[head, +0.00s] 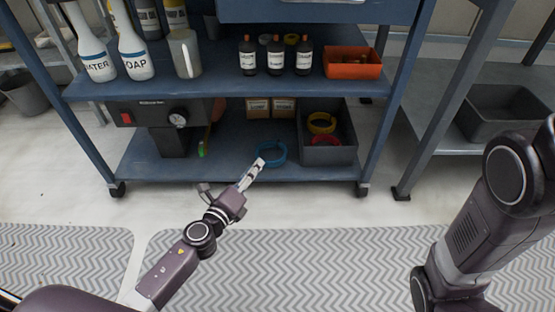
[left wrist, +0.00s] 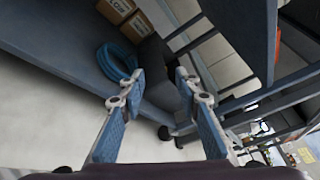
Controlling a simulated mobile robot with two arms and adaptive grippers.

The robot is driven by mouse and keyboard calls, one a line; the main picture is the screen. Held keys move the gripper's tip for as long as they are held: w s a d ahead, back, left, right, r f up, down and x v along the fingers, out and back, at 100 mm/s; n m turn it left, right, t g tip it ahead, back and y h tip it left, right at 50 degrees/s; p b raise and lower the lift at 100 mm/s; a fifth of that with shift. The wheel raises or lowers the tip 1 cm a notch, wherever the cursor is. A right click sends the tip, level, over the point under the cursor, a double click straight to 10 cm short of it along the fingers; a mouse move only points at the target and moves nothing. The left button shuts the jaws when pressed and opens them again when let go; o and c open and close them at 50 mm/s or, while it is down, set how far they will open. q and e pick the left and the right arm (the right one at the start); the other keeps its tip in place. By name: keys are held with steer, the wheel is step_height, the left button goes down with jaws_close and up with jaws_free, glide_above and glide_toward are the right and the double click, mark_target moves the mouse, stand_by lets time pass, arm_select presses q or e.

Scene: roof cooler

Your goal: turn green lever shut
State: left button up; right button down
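A small green lever (head: 202,148) hangs down beside the dark machine (head: 172,139) on the lower shelf of the blue rack. It is small in the head view, and I cannot make it out in the left wrist view. My left gripper (head: 257,170) reaches towards the front of the rack, to the right of the lever and apart from it. In the left wrist view my left gripper (left wrist: 160,76) has its two fingers spread, with nothing between them. My right arm shows at the right of the head view, but its gripper is out of frame.
A blue coil (head: 271,154) lies on the lower shelf beyond my left gripper; the left wrist view shows it too (left wrist: 115,62). A dark bin (head: 328,155) with coloured rings stands right of it. Cardboard boxes (head: 270,107) stand behind. The floor before the rack is clear.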

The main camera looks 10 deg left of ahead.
arm_select(q)
steer(key=s+d+r+n+h+p, duration=0.2)
steer(key=s+d+r+h, duration=0.1)
steer(key=d+r, duration=0.5)
steer(key=shift+r+h, duration=0.3)
steer(key=shift+h, duration=0.3)
steer(key=shift+d, duration=0.1)
steer(key=shift+c, duration=0.2)
